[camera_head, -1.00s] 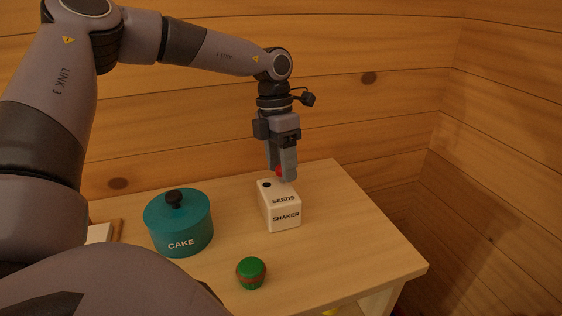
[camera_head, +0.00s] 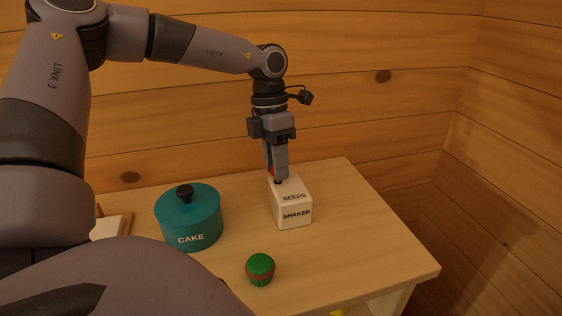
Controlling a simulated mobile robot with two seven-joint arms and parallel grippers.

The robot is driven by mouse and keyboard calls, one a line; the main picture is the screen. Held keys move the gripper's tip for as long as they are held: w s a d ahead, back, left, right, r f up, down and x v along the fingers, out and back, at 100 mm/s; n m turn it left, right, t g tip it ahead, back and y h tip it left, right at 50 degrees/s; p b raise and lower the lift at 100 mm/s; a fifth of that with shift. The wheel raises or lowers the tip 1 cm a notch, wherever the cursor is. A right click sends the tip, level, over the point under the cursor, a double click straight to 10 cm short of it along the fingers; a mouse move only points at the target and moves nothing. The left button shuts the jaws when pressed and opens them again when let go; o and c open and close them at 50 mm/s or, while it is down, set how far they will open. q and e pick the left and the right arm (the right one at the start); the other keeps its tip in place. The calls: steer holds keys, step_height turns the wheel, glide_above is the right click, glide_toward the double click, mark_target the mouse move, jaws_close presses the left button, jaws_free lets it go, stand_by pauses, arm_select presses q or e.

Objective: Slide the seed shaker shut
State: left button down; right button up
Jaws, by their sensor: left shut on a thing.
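The seed shaker (camera_head: 293,214) is a white box lettered SEEDS and SHAKER, standing upright on the table. My left gripper (camera_head: 276,176) points down at the left part of its top and is shut on the small red slider knob (camera_head: 271,172), which is mostly hidden by the fingers. A dark spot, seemingly the edge of the shaker's hole, shows right by the fingertips. How much of the hole is covered, I cannot tell. My right gripper is not in view.
A teal cake tin (camera_head: 188,222) with a dark knob stands left of the shaker. A small green and brown pot (camera_head: 260,269) stands in front. The wooden table (camera_head: 370,238) is clear to the right. A log wall (camera_head: 350,110) rises close behind.

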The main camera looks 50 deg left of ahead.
arm_select(q)
steer(key=shift+s+a, duration=0.1)
steer(key=c, duration=1)
jaws_free()
steer(key=shift+o, duration=0.9)
steer(key=shift+s+a, duration=0.1)
steer(key=shift+s, duration=0.05)
steer(key=shift+r, duration=0.1)
steer(key=shift+r, duration=0.25)
step_height(320, 180, up, 6)
steer(key=a, duration=0.1)
steer(key=shift+w+r, duration=0.2)
steer(key=shift+w, duration=0.05)
steer(key=shift+a, duration=0.1)
